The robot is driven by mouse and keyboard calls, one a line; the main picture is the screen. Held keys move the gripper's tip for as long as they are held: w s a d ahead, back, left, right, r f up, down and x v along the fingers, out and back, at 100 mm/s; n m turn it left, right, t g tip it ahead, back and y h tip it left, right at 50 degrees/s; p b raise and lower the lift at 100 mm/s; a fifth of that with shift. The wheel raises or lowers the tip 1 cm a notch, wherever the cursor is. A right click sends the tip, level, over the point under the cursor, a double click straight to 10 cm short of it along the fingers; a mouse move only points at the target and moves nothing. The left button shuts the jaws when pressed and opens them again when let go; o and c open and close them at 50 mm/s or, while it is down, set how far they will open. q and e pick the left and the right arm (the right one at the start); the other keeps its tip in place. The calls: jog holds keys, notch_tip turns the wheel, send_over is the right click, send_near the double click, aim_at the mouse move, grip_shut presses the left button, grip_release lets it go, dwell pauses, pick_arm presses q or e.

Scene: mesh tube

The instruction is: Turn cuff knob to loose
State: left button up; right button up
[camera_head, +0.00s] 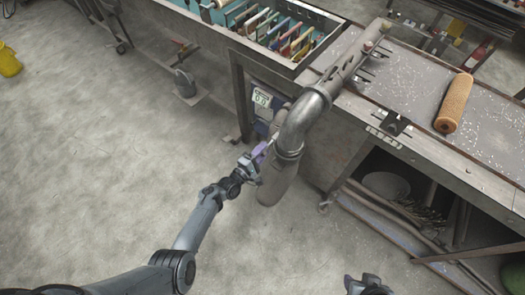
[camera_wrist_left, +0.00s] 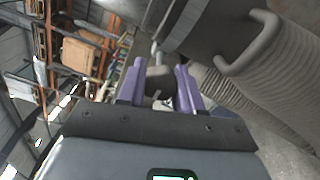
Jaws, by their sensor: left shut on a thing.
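My left gripper (camera_head: 262,152) has purple fingers and sits against the left side of the grey pipe's lower bend. In the left wrist view, its two fingers (camera_wrist_left: 159,88) are shut on a small dark grey knob (camera_wrist_left: 158,78), one finger on each side. The knob's marking cannot be read. The grey pipe (camera_head: 305,112) runs down from the bench, and a cuff band (camera_head: 288,152) rings it near the gripper. In the left wrist view a ribbed hose (camera_wrist_left: 270,75) hangs at the right. My right gripper (camera_head: 367,284) shows only partly at the bottom edge.
An orange mesh tube (camera_head: 454,103) lies on the speckled bench top (camera_head: 480,150) at the right. A tray (camera_head: 235,42) of coloured parts is at the top. A small display box (camera_head: 261,98) hangs behind the pipe.

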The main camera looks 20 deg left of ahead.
dwell(0.4)
pick_arm(q)
jog(key=o, duration=1)
jog(key=shift+a, duration=0.1)
jog(key=shift+o, duration=0.2)
jog(key=p+v, duration=0.2)
jog(key=v, duration=0.8)
jog(key=shift+s, duration=0.35)
jog(key=shift+a, duration=0.15)
